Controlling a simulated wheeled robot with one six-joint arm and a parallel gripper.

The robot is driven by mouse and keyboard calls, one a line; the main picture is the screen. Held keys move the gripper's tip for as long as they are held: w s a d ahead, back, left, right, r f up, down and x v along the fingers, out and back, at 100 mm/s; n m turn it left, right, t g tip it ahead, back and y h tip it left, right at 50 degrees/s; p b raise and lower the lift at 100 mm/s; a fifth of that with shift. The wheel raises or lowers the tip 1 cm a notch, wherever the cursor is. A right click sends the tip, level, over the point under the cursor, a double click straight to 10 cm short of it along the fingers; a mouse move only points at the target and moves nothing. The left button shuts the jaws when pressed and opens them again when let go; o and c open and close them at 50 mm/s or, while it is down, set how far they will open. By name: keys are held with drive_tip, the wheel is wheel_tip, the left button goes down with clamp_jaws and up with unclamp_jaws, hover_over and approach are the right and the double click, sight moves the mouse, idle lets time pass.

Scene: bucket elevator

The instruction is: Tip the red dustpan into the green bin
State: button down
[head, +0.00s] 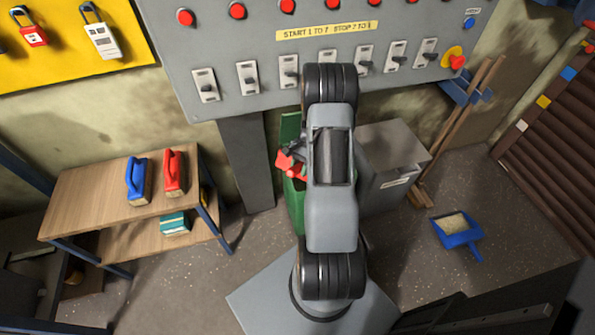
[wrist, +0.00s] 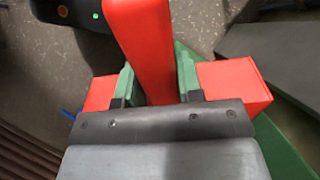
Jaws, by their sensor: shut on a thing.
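My gripper (wrist: 155,78) is shut on the red dustpan's handle (wrist: 148,40) in the wrist view. Red parts of the pan show on both sides behind the fingers. In the head view the red dustpan (head: 291,167) is at the left of my arm, mostly hidden by it. It is over or beside the green bin (head: 296,206), below the panel. The bin's green also shows at the lower right of the wrist view (wrist: 285,150). My arm hides most of the bin. I cannot tell the pan's tilt or whether anything is in it.
A grey bin (head: 390,170) stands just right of the green one. A blue dustpan (head: 457,226) with pale material lies on the floor at right. A wooden shelf unit (head: 100,190) at left holds a blue and a red brush. A switch panel (head: 230,50) rises behind.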

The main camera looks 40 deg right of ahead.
drive_tip(key=shift+w+d+r+y, duration=0.15)
drive_tip(key=shift+d+r+y, duration=0.15)
drive_tip(key=shift+d+r, duration=0.15)
idle(0.4)
